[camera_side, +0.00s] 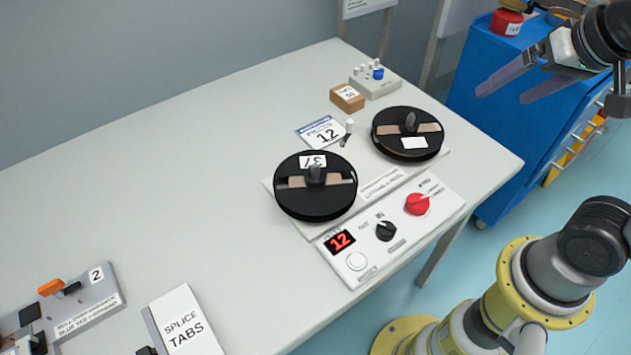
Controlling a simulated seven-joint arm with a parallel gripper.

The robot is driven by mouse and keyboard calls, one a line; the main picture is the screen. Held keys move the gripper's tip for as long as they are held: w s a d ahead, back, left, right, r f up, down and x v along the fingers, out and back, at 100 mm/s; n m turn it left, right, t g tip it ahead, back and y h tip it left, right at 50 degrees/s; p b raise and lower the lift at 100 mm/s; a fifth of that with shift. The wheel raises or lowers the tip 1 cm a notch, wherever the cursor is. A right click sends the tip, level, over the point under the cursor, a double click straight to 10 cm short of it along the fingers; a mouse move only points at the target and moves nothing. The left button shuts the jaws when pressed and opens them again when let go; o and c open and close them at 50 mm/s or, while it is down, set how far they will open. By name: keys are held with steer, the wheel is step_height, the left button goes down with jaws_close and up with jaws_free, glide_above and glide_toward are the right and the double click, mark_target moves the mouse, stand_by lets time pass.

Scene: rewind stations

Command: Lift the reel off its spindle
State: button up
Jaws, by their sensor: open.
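Two black reels sit on a white rewind unit on the table. The left reel (290,197) bears a label that seems to read 37 upside down. The right reel (386,146) bears a blank-looking white label. A dark spindle knob (315,176) stands up at the left reel's centre, and another knob (410,121) at the right reel's centre. My gripper (502,93) is at the upper right, open and empty. In the picture it is over the blue cabinet, to the right of both reels and apart from them.
The control panel (372,262) in front has a red knob (418,204), a black knob (385,231) and a display reading 12. Behind the reels are a card (318,131), a small brown box (347,98) and a peg block (365,86). A blue cabinet (475,135) stands right.

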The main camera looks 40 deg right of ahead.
steer(key=w+a+m, duration=0.2)
steer(key=w+a, duration=0.1)
steer(key=w, duration=0.5)
steer(key=n+g+h, duration=0.1)
steer(key=n+g, duration=0.1)
steer(key=n, duration=0.1)
glide_above(316, 173)
steer(key=s+a, duration=0.2)
steer(key=s, duration=0.2)
step_height(316, 173, down, 14)
steer(key=shift+m, duration=0.3)
steer(key=x, duration=0.8)
steer(key=shift+s+a, duration=0.1)
steer(key=shift+s, duration=0.1)
steer(key=shift+x, duration=2.95)
steer(key=shift+w+r, duration=0.1)
steer(key=shift+w, duration=0.05)
jaws_close()
